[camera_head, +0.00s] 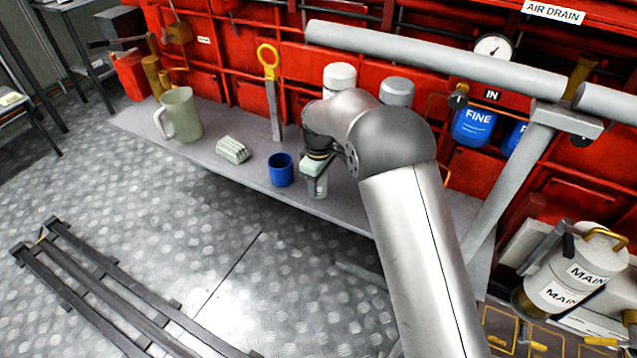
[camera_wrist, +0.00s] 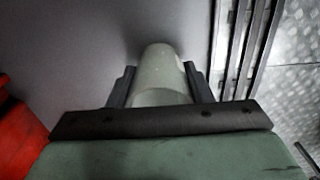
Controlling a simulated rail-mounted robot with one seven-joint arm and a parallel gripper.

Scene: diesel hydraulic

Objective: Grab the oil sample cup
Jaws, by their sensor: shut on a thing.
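A small pale grey-green cup (camera_head: 319,187), which looks like the oil sample cup, is at the front of the grey shelf (camera_head: 229,178). My gripper (camera_head: 315,168) reaches down over it and is shut on it. In the wrist view the cup (camera_wrist: 160,72) sits between the two dark fingers of my gripper (camera_wrist: 158,84), one on each side. The gripper body hides its near end. I cannot tell whether the cup touches the shelf or is slightly raised.
A blue cup (camera_head: 281,169) stands just left of my gripper. Farther left are a pale ribbed block (camera_head: 233,149) and a large jug (camera_head: 180,114). Behind are a yellow-handled tool (camera_head: 271,90), a white-topped canister (camera_head: 339,77) and a grey one (camera_head: 397,91). A grey pipe (camera_head: 440,60) runs above.

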